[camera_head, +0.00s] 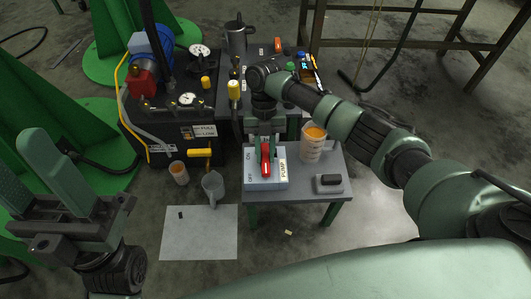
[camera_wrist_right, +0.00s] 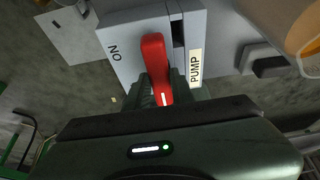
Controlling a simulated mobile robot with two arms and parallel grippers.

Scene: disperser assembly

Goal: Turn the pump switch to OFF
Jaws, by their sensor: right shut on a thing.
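The pump switch is a light grey-blue box (camera_head: 264,180) on a small grey table, with labels ON, OFF and PUMP. Its red lever (camera_head: 266,160) stands in the middle of the box; ON is printed on the far side and OFF on the near side. The lever (camera_wrist_right: 154,58) also shows in the right wrist view. My right gripper (camera_head: 264,134) reaches in from the far side and is shut on the lever, its fingers on both sides of it. My left gripper (camera_head: 60,180) is raised at the left, away from the switch; its finger gap is unclear.
A beaker with orange liquid (camera_head: 313,146) stands close right of the switch, near my right arm. A small grey device (camera_head: 329,183) sits at the table's front right. A jug (camera_head: 213,186) and a cup (camera_head: 179,173) stand on the floor left of the table.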

